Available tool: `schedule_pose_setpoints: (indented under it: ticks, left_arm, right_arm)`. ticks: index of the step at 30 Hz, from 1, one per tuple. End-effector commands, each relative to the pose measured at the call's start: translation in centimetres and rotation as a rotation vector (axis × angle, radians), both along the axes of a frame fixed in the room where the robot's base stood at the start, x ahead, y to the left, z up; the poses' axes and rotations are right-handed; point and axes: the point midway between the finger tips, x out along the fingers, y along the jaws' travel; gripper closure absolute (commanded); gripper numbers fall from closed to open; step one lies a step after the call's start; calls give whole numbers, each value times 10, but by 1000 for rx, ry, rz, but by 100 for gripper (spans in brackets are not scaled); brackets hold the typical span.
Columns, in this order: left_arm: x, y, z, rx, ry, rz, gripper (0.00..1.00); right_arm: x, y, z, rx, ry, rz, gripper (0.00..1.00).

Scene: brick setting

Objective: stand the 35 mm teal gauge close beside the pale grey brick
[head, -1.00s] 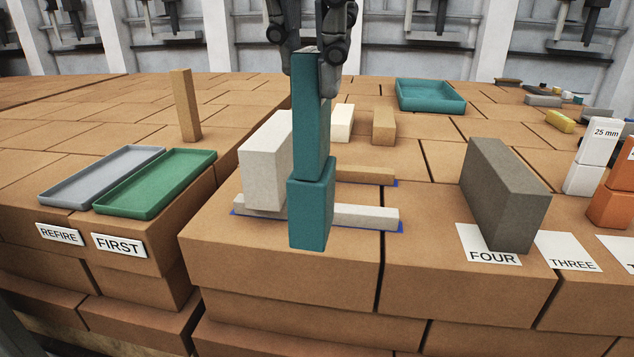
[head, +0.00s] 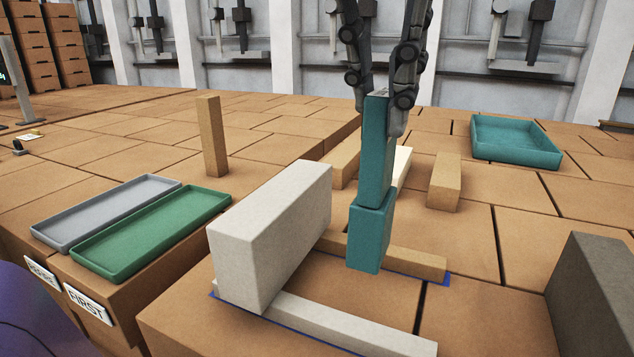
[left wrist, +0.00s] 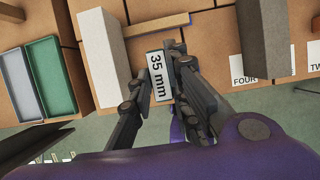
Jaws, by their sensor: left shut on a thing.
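The teal gauge (head: 371,235) is upright, a narrower upper part above a wider lower block. My left gripper (head: 381,108) is shut on its top; the left wrist view shows its "35 mm" label (left wrist: 158,76) between the fingers. The pale grey brick (head: 285,230) stands on edge to the left of the gauge, with a visible gap between them. It also shows in the left wrist view (left wrist: 100,55). The gauge's lower end appears in front of a tan strip; I cannot tell whether it touches the surface. My right gripper is not in view.
A pale strip (head: 350,325) and a tan strip (head: 415,262) lie on blue marking near the gauge. A dark grey brick (head: 592,290) stands at right. Green (head: 150,232) and grey (head: 105,212) trays lie left; a teal tray (head: 515,140) lies behind.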

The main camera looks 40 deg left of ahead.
Motion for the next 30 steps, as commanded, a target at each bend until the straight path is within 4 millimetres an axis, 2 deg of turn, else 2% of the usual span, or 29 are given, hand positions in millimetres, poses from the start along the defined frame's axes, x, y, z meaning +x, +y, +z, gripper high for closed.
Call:
schedule_pose_setpoints:
  ticks: [7, 12, 15, 23, 27, 30]
  left_arm:
    - [15, 56, -24, -8, 0, -2, 100]
    - [22, 80, -58, -5, 1, -3, 100]
    - [25, 90, -69, -5, 0, -2, 100]
    - [28, 102, -85, -3, 0, -2, 100]
    - [28, 101, -107, 0, 2, -3, 100]
    - [28, 101, -114, -1, 0, -1, 100]
  right_arm:
    - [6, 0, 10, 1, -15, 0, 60]
    - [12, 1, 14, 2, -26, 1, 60]
    - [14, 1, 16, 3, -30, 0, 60]
    - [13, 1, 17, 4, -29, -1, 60]
    - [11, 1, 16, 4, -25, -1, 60]
    - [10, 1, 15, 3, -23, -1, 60]
